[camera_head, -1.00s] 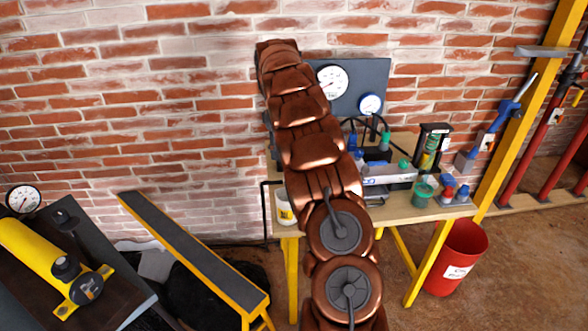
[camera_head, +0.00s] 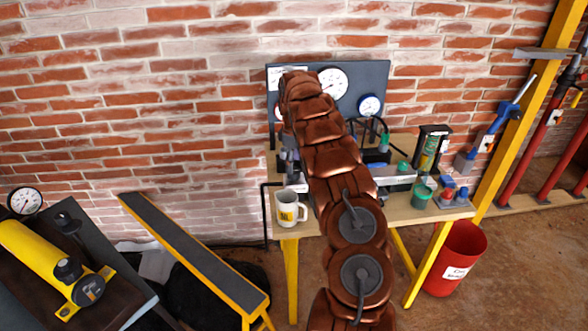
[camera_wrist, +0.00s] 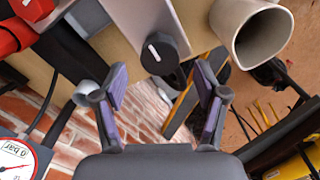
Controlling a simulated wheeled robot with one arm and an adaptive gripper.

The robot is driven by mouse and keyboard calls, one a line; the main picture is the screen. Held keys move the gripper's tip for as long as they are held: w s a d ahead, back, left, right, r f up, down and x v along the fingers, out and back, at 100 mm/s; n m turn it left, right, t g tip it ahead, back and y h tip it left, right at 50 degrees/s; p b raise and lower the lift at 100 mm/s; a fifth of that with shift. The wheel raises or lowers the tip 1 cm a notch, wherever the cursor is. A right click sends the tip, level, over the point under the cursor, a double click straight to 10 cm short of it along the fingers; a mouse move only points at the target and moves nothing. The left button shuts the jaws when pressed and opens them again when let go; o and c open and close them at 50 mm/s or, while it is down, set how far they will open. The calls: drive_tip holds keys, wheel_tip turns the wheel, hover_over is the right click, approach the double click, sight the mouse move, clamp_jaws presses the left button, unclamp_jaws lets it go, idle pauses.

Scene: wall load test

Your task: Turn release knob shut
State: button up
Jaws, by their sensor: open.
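A black round knob (camera_wrist: 160,53) with a white pointer line sits at the end of a pale grey block (camera_wrist: 140,18) in the wrist view. The pointer runs along the line of the block, tilted slightly. My gripper (camera_wrist: 161,76) is open, with one purple-padded finger on each side of the knob's near side. The fingers look apart from the knob; the depth gap cannot be told. In the head view my arm hides the knob and part of the block (camera_head: 397,176). My gripper shows only partly there, left of the arm.
A white mug (camera_head: 288,208) stands on the bench's front left corner, close right of my gripper in the wrist view (camera_wrist: 246,30). Gauges (camera_head: 333,83) hang on a dark panel behind. Bottles and a green cup (camera_head: 422,195) stand at right.

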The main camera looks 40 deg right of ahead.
sight(294, 174)
drive_tip(key=shift+f+p, duration=0.4)
drive_tip(key=shift+f, duration=1.45)
drive_tip(key=shift+c, duration=0.3)
drive_tip(key=c, duration=1.1)
